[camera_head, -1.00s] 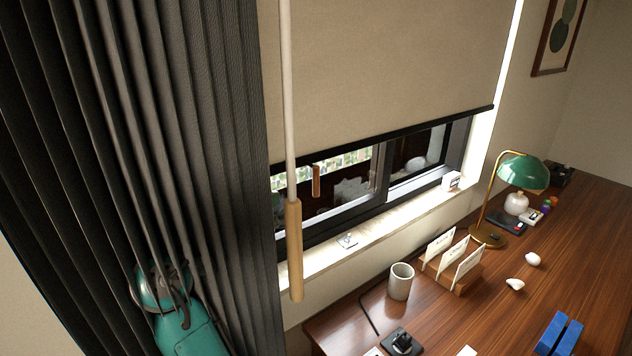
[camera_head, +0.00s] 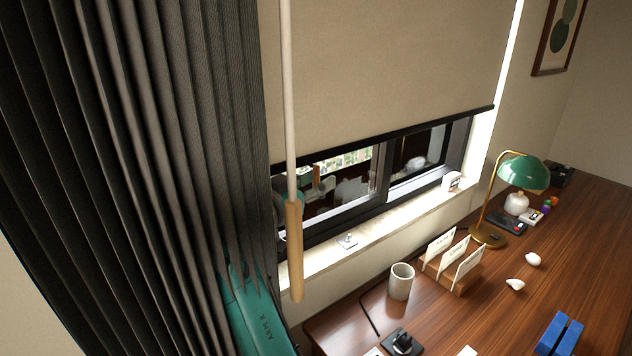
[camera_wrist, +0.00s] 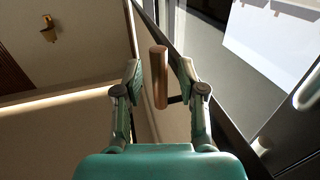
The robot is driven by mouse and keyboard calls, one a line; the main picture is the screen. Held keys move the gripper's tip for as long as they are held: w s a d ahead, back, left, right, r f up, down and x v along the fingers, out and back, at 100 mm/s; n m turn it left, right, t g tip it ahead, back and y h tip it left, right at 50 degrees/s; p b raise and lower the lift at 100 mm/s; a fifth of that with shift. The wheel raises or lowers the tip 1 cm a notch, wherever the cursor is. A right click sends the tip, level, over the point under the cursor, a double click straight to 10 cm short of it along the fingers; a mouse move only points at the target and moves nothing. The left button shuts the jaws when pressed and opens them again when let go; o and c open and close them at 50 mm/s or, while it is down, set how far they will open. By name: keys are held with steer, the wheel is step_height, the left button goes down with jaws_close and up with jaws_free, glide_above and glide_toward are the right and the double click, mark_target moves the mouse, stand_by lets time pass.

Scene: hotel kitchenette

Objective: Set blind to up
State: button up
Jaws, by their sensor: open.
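The beige roller blind (camera_head: 390,65) hangs partly lowered over the window, its dark bottom bar (camera_head: 400,135) above the sill. A small wooden pull (camera_wrist: 159,78) stands between the two fingers of my gripper (camera_wrist: 160,70) in the wrist view. The fingers are apart on either side of it, and I cannot see firm contact. In the head view my gripper (camera_head: 308,180) is at the window beside the pull, just below the bottom bar and partly hidden by the hanging wand. The wand's wooden handle (camera_head: 294,250) hangs in front, nearer the camera.
A dark pleated curtain (camera_head: 140,150) fills the left and covers part of my arm. The sill (camera_head: 380,228) holds small items. The wooden desk (camera_head: 560,260) carries a green lamp (camera_head: 523,172), a cup (camera_head: 401,281) and a card holder (camera_head: 455,280).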

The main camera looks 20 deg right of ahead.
jaws_close()
steer(key=shift+r, duration=0.1)
